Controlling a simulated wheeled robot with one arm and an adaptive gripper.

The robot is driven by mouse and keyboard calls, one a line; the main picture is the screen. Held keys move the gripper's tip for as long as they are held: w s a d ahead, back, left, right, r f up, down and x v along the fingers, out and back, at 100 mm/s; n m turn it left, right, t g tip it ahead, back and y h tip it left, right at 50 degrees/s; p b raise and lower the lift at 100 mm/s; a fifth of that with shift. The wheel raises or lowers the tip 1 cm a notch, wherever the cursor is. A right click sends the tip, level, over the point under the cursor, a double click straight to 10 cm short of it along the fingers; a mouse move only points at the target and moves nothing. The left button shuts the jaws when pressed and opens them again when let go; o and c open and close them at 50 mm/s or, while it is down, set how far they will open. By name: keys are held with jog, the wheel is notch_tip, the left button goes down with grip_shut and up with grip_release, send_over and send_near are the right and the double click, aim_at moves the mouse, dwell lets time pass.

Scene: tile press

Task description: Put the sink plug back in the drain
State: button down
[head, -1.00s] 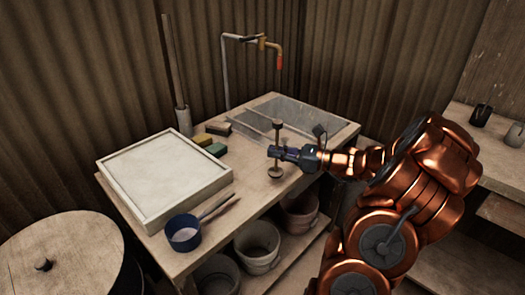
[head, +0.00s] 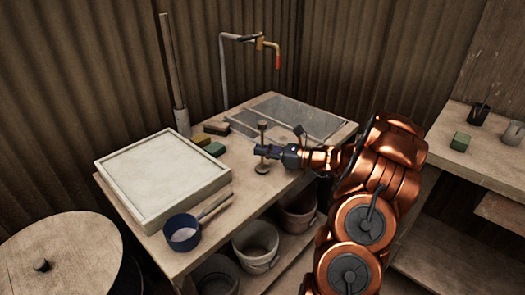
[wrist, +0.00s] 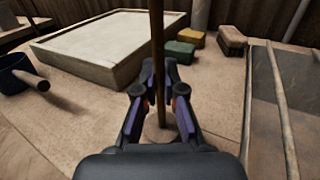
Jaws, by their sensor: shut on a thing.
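The sink plug (head: 263,124) is a brown upright rod with a knob on top and a round disc at the bottom. My gripper (head: 259,151) is shut on the rod between knob and disc. The plug is over the bench top in front of the sink; I cannot tell whether its disc touches the wood. In the wrist view the rod (wrist: 157,40) stands between the fingers of my gripper (wrist: 160,92). The grey sink (head: 318,119) is set in the back right of the bench, and its edge area shows at right in the wrist view (wrist: 300,120). The drain cannot be made out.
A bent tap (head: 262,44) stands behind the sink. Yellow and green blocks (head: 214,149) lie left of the plug. A large white slab (head: 163,172) and a blue pot (head: 181,238) take up the bench's left. Buckets (head: 257,242) stand below.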

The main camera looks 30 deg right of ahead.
jog(key=c, duration=1.7)
grip_release()
jog(key=shift+f, duration=0.1)
jog(key=shift+c, duration=0.2)
jog(key=o, duration=0.5)
jog(key=shift+c, duration=0.2)
